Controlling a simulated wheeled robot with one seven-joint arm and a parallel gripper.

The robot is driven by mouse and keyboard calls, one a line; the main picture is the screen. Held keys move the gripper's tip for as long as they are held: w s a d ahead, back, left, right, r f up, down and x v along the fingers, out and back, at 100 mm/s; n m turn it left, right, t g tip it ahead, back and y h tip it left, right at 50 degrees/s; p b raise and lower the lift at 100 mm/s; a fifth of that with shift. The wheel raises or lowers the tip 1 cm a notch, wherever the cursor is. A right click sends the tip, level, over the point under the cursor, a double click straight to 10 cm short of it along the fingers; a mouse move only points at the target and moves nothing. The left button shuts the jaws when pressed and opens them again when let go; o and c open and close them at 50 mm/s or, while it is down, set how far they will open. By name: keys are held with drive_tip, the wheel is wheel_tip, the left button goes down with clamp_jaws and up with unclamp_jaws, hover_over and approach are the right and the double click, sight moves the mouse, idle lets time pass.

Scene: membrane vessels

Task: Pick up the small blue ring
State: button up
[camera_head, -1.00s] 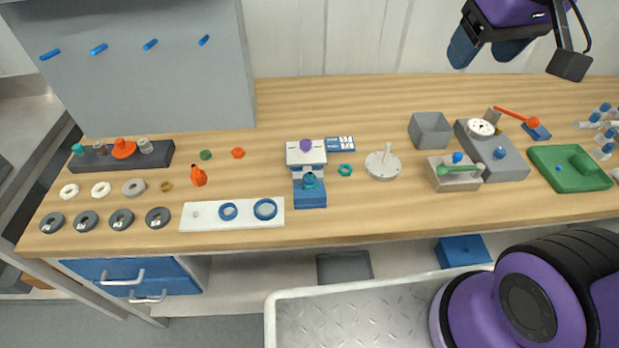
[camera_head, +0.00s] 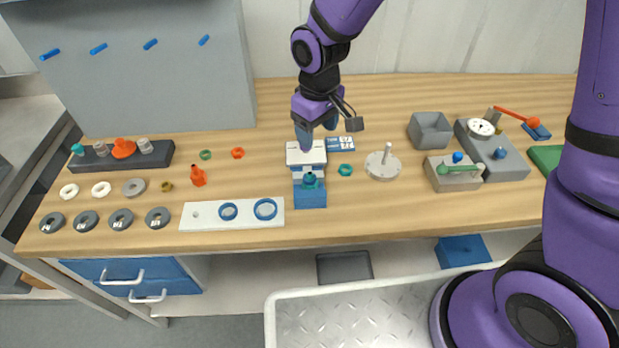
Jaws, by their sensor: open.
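The small blue ring (camera_head: 219,213) lies flat on a white plate (camera_head: 204,224) near the front edge of the bench. A larger blue ring (camera_head: 276,209) lies to its right on the same plate. I see nothing between the fingers.
Several dark grey rings (camera_head: 87,229) lie left of the plate, and a small orange bottle (camera_head: 199,177) stands behind it. A white disc with a post (camera_head: 383,174) and a grey box (camera_head: 447,147) are right of the fixture. A grey panel (camera_head: 150,85) rises at the back left.

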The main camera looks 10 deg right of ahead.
sight(309, 174)
drive_tip(key=a+f, duration=0.2)
drive_tip(key=f, duration=0.1)
drive_tip(key=shift+s+f, duration=0.15)
drive_tip(key=shift+d+f, duration=0.2)
drive_tip(key=shift+f, duration=5)
drive_tip(key=shift+c, duration=0.3)
drive_tip(key=c, duration=0.9)
